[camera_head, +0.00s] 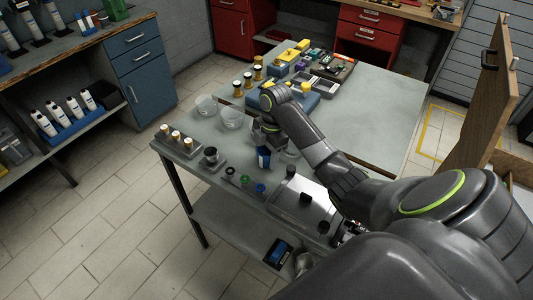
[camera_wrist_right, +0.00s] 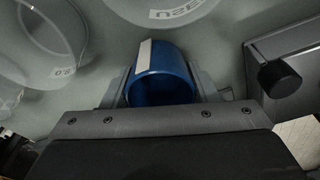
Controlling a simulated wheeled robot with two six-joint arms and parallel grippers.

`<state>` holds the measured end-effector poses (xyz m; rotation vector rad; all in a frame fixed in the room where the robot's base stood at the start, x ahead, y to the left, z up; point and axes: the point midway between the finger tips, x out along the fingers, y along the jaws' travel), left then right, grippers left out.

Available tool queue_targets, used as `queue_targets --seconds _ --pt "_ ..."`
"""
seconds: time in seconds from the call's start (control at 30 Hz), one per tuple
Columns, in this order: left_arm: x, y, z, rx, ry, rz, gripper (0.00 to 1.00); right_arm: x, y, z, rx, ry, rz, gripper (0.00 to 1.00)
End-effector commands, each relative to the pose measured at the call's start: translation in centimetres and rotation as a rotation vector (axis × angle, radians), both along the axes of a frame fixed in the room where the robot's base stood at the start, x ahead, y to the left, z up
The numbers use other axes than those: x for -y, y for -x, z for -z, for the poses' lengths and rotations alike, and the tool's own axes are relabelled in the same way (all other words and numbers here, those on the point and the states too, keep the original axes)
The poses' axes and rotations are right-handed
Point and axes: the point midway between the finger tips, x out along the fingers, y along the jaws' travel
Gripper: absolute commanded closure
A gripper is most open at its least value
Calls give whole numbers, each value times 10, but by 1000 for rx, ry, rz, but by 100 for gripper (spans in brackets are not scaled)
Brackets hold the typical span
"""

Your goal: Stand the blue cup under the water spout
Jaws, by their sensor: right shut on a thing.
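The blue cup (camera_head: 264,160) shows below my right gripper (camera_head: 265,145) in the head view, over the grey table. In the right wrist view the blue cup (camera_wrist_right: 162,78) sits between the two fingers, its open mouth towards the camera and a pale stripe on its wall. My right gripper is shut on it. I cannot tell whether its base touches the table. I cannot make out the water spout for certain. A grey box with a black knob (camera_wrist_right: 280,77) stands to the right of the cup in the right wrist view. My left gripper is not in view.
Clear bowls (camera_head: 232,118) stand left of the gripper; one clear vessel (camera_wrist_right: 45,40) shows left of the cup in the wrist view. The table's far right (camera_head: 385,110) is clear.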

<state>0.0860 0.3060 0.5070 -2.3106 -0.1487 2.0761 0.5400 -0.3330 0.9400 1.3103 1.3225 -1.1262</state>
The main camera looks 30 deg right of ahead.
Motion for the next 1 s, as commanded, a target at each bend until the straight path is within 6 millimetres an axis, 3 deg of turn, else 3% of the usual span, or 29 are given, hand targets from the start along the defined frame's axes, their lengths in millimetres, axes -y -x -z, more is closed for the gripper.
queue_targets --seconds 0.1,0.13,0.3,0.67,0.8,1.0 --pt "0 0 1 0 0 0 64 0 0 3 0 0 1 73" --pt "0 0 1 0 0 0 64 0 0 3 0 0 1 44" --pt "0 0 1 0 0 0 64 0 0 3 0 0 1 24" --pt "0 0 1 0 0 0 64 1 -1 -4 2 1 -1 24" --pt "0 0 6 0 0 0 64 5 -1 -24 5 3 -1 24" --pt "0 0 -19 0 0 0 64 9 0 -69 0 1 1 24"
